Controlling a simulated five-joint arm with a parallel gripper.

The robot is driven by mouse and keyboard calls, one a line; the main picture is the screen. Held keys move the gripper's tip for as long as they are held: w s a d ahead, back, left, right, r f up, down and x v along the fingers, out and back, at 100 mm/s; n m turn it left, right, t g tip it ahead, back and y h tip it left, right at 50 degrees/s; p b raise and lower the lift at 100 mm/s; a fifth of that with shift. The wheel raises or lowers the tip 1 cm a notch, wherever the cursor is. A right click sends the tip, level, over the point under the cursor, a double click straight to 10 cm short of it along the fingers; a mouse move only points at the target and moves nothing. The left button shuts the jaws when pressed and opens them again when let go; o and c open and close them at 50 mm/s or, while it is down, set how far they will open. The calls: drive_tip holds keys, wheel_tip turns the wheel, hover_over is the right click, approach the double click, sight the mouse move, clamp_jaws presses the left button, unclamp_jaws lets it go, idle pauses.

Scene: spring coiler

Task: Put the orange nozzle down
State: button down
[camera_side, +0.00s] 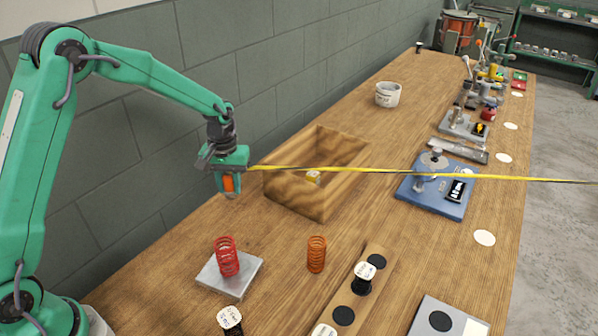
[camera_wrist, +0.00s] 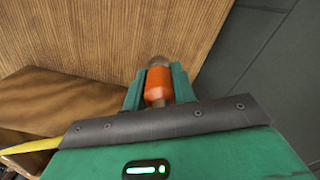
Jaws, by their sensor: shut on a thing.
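My gripper (camera_side: 229,183) is shut on the orange nozzle (camera_side: 229,184). It holds the nozzle above the table, to the left of the open wooden box (camera_side: 292,196). In the wrist view, the nozzle (camera_wrist: 158,85) sits between the two green fingers (camera_wrist: 158,84), its brownish tip showing beyond them. Bare table wood lies beyond the tip, and part of the wooden box shows at the left of that view.
A yellow strip (camera_side: 390,173) runs from beside my gripper across the box and a blue-based device (camera_side: 437,186). A red spring (camera_side: 227,257) stands on a metal plate, with an orange spring (camera_side: 316,254) nearby. The grey wall (camera_side: 150,140) is close behind.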

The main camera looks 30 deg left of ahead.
sight(228, 176)
drive_tip(key=shift+f, duration=1.6)
drive_tip(key=shift+f, duration=0.25)
drive_tip(key=c, duration=1.1)
unclamp_jaws()
drive_tip(key=shift+c, duration=0.2)
drive_tip(key=shift+r, duration=0.15)
drive_tip(key=shift+r, duration=3.8)
